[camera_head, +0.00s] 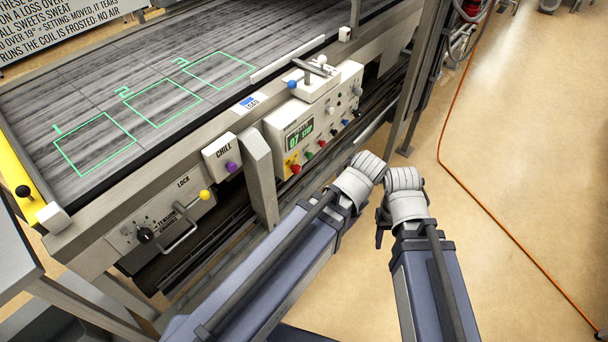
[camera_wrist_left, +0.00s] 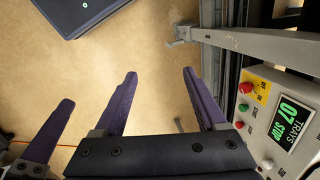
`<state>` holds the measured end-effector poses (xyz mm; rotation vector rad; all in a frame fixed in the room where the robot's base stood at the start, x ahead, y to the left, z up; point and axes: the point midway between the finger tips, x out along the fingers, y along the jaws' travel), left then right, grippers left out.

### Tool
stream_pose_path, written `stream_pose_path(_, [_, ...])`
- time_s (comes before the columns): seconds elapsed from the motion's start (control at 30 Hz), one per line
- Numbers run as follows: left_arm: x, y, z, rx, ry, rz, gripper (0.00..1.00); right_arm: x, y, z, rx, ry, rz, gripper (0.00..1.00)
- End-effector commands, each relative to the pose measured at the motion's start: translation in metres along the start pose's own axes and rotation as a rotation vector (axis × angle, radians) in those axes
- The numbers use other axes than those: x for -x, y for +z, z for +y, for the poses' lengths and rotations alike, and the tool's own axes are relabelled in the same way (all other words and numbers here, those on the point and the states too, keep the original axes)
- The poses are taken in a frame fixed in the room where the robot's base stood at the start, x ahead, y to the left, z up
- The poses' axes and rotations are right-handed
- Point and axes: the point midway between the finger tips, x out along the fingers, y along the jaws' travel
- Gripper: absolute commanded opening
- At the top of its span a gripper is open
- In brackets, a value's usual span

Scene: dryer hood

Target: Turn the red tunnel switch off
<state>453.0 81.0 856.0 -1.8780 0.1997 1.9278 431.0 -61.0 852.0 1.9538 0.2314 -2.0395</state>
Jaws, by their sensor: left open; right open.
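A white control panel (camera_head: 318,118) with a green-lit display (camera_head: 300,136) is on the machine's front rail. Small coloured knobs line its lower edge, including a red one (camera_head: 321,143). A red button (camera_head: 295,169) sits on a yellow plate at the panel's near end; it also shows in the left wrist view (camera_wrist_left: 246,87). No label marks the tunnel switch legibly, so I cannot tell which red control it is. My left gripper (camera_wrist_left: 160,73) is open and empty, left of the panel in the wrist view. My right gripper (camera_head: 380,232) is open, right of the panel and apart from it; its fingers are mostly hidden.
A CHILL box (camera_head: 219,157) with a purple knob and a LOCK panel (camera_head: 160,222) with a yellow-knobbed handle are on the rail to the left. A slanted grey post (camera_head: 259,178) stands before it. An orange cable (camera_head: 470,190) crosses the open floor at right.

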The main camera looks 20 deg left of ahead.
Motion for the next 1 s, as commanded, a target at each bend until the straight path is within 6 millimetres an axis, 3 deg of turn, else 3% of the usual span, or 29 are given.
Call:
stream_pose_path(0.03, [-0.039,-0.011,-0.004,-0.031,-0.042,-0.002,0.73,-0.040,-0.002,-0.004,0.001,0.000,0.000,0.50])
stream_pose_path(0.1, [-0.063,-0.020,-0.016,-0.088,-0.112,-0.010,0.73,-0.066,-0.004,-0.006,0.002,0.001,0.001,0.50])
stream_pose_path(0.4, [-0.142,-0.066,-0.082,-0.401,-0.480,-0.128,0.73,-0.172,-0.011,-0.016,0.007,0.002,0.002,0.50])
stream_pose_path(0.7, [-0.185,-0.113,-0.138,-0.718,-0.839,-0.407,0.73,-0.278,-0.017,-0.026,0.011,0.003,0.003,0.50])
stream_pose_path(0.9, [-0.195,-0.140,-0.158,-0.875,-1.013,-0.641,0.73,-0.335,-0.021,-0.032,0.014,0.003,0.004,0.50])
stream_pose_path(1.0, [-0.194,-0.150,-0.162,-0.926,-1.069,-0.741,0.73,-0.354,-0.022,-0.033,0.015,0.004,0.004,0.50])
